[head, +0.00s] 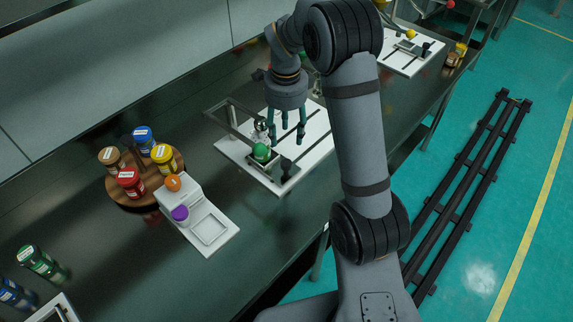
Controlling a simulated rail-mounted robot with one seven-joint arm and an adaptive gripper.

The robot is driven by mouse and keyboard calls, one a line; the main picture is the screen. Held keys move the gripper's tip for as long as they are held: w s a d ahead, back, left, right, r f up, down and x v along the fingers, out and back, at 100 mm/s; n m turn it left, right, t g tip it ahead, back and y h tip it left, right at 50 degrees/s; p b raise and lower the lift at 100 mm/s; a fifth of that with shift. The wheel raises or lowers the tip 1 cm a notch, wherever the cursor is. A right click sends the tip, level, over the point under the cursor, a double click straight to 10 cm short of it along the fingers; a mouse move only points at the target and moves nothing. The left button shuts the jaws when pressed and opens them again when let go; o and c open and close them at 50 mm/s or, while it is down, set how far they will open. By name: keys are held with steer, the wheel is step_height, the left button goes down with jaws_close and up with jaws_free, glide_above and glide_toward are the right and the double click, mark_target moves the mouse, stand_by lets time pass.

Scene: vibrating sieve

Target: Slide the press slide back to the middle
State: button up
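The press station is a white base plate (307,158) with dark rails and an upright frame, on the dark bench near the middle of the head view. A small carriage (268,169), which looks like the press slide, sits at the plate's front left part. A green-topped container (261,152) stands at the carriage, with a clear or metallic part above it. A dark upright post (286,168) stands just right of it. My gripper (287,136) points down over the plate, right of the green-topped container. Its teal fingers are spread apart with nothing visible between them. Contact with the slide cannot be told.
A round wooden rack (122,192) holds several labelled jars at left. A white device (203,222) with an orange ball and a purple-lidded jar stands in front of it. More jars (38,262) are at lower left. Another white station (409,52) stands at the back right.

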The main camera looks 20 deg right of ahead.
mark_target(286, 162)
steer(key=shift+g, duration=0.3)
steer(key=f, duration=1)
steer(key=shift+s+a+f, duration=0.1)
steer(key=shift+s+f, duration=0.2)
steer(key=shift+s, duration=0.1)
steer(key=c, duration=1.1)
jaws_close()
